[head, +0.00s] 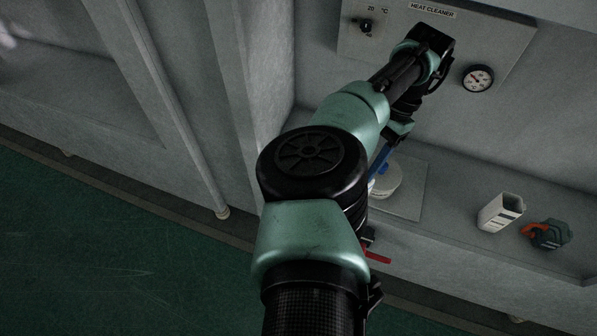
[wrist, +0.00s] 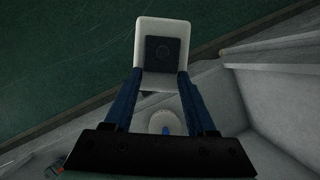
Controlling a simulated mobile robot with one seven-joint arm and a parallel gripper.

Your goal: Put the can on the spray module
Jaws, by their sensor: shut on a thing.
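My gripper (wrist: 158,76) has its two blue fingers shut on a white, boxy thing with a dark square on its face, which I take to be the can (wrist: 143,60). In the head view a blue finger shows beside my arm, and my arm hides most of the can. A round pale unit (head: 389,180), possibly the spray module, sits on a square plate (head: 408,205) on the counter, just right of the finger. In the wrist view the round unit (wrist: 158,120) shows between the fingers, beyond the can and apart from it.
A white carton with a dark label (head: 499,212) and a teal and orange device (head: 547,234) stand on the counter at right. The heat cleaner panel (head: 435,45) has a knob and a gauge (head: 478,78). A red lever (head: 377,257) shows near the counter's front edge.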

